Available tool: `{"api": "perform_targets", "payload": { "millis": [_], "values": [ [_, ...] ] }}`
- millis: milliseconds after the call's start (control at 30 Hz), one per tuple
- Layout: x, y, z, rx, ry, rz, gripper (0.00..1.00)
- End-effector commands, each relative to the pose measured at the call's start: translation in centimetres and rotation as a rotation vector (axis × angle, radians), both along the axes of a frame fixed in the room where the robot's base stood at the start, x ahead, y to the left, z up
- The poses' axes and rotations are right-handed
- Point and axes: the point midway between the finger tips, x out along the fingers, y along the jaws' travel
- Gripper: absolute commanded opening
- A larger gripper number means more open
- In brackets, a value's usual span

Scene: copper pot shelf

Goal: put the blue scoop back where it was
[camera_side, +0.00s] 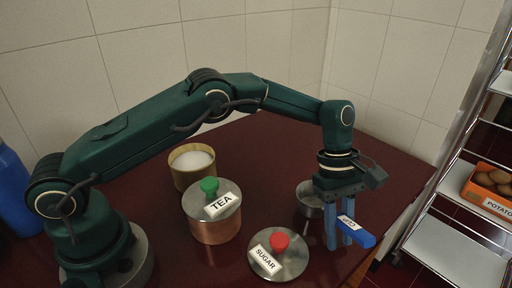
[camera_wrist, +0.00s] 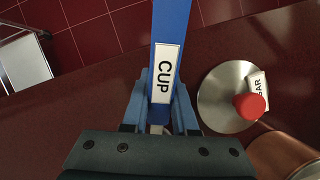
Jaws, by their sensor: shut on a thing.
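The blue scoop has a blue handle (camera_side: 357,233) with a white "CUP" label. My gripper (camera_side: 339,246) is shut on this handle, above or at the dark red table. In the wrist view the handle (camera_wrist: 171,25) runs up and away from between the fingers (camera_wrist: 160,105). A round metal bowl (camera_side: 308,203) shows behind the fingers, in line with the handle; the join is hidden. An open pot (camera_side: 183,179) with white contents stands at the back. The sugar lid (camera_side: 292,267), with a red knob, lies left of my gripper; it also shows in the wrist view (camera_wrist: 218,98).
A copper pot (camera_side: 213,231) with a green-knobbed "TEA" lid stands between the open pot and the sugar lid. Bare table (camera_side: 385,165) lies behind and right of my gripper. A metal rack (camera_side: 455,255) with an orange potato box (camera_side: 489,196) stands beyond the right edge.

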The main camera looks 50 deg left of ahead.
Motion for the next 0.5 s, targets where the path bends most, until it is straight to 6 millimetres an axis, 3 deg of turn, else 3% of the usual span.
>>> {"api": "perform_targets", "payload": {
  "millis": [67,100,167,500],
  "values": [
    [-0.03,0.01,-0.26,0.0,0.001,0.001,0.0],
    [-0.03,0.01,-0.29,0.001,0.002,0.0,0.34],
    [-0.03,0.01,-0.27,0.0,0.001,0.001,0.56],
    [0.0,0.01,-0.08,0.0,0.0,0.0,0.56]
  ]
}}
